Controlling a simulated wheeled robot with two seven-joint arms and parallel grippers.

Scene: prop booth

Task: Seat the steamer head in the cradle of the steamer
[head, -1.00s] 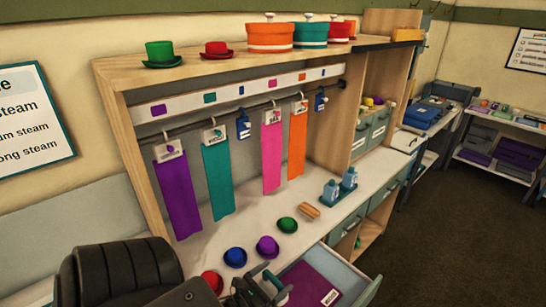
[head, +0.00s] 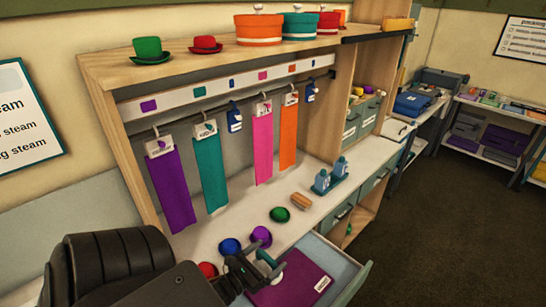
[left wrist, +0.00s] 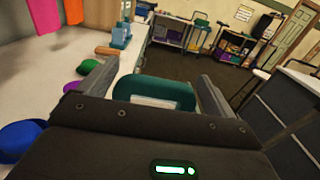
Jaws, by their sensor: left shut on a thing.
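My left gripper (head: 262,266) is over the open drawer at the front of the counter, beside the hats. It is shut on a teal piece with a pale face, which I take for the steamer head (head: 267,257). In the left wrist view the steamer head (left wrist: 154,91) sits between the two fingers, with its lower part hidden by the gripper body. My right gripper is not in view.
The open drawer (head: 345,288) holds a purple folded item (head: 292,280). Blue (head: 230,247), purple (head: 261,236), green (head: 280,214) and red (head: 208,270) hats lie on the counter (head: 225,220). Open floor (head: 440,215) lies right.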

